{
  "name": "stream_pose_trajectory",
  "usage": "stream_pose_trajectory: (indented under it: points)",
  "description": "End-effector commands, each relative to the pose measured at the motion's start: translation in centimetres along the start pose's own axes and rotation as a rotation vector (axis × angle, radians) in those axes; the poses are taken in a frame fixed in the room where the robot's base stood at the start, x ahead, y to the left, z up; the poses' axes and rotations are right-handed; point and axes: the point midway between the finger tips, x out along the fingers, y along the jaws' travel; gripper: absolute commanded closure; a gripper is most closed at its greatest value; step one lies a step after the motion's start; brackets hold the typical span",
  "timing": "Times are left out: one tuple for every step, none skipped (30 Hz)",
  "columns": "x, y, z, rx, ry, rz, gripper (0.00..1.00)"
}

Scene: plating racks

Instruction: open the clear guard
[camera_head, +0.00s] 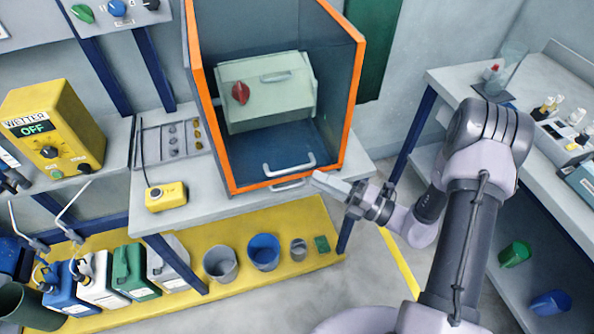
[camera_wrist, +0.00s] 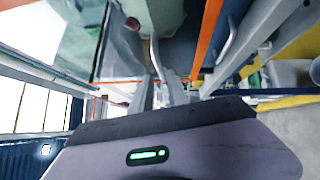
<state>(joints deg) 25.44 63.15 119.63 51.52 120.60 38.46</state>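The clear guard (camera_head: 285,140) is a see-through panel in an orange-framed cabinet (camera_head: 280,184) on the bench. It appears to lie across the cabinet's front. My gripper (camera_head: 318,178) is just right of these bars, near the cabinet's lower right corner. In the wrist view its fingers (camera_wrist: 163,92) are close together near a pale curved bar (camera_wrist: 157,56). I cannot tell whether they touch it or how far apart they are.
A pale green box (camera_head: 268,98) with a red knob is behind the panel. A yellow pendant (camera_head: 166,196) lies on the bench to the left. Buckets (camera_head: 263,252) and jugs stand on the yellow strip below. A second bench (camera_head: 440,75) is at right; floor between is open.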

Motion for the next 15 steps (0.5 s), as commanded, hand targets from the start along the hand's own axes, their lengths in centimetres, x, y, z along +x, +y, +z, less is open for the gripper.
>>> stream_pose_trajectory:
  points:
    - [1.2, -0.2, -0.2, -0.001, 0.006, 0.001, 0.8]
    - [1.9, -0.2, -0.2, -0.002, 0.006, 0.001, 0.8]
    - [2.8, -0.2, -0.2, -0.002, 0.005, 0.001, 0.8]
    - [3.5, -0.2, -0.1, -0.002, 0.005, 0.001, 0.8]
    - [4.0, -0.2, -0.2, -0.001, 0.005, 0.001, 0.8]
    - [4.8, -0.1, -0.1, -0.003, 0.004, 0.001, 0.8]
    - [5.2, -0.1, -0.2, -0.003, 0.005, 0.001, 0.8]
    - [5.7, -0.1, -0.1, -0.003, 0.004, 0.0, 0.8]
    - [6.2, -0.1, -0.1, -0.002, 0.004, 0.0, 0.8]
    - [6.5, -0.1, -0.1, -0.002, 0.003, 0.0, 0.8]
    - [6.8, -0.1, -0.1, -0.002, 0.003, 0.0, 0.8]
    - [7.1, -0.1, -0.1, -0.002, 0.003, 0.0, 0.8]
    - [7.3, 0.0, -0.1, -0.002, 0.002, 0.0, 0.8]
    - [7.4, 0.0, -0.1, -0.002, 0.002, 0.0, 0.8]
    - [7.5, 0.0, -0.1, -0.002, 0.002, 0.0, 0.8]
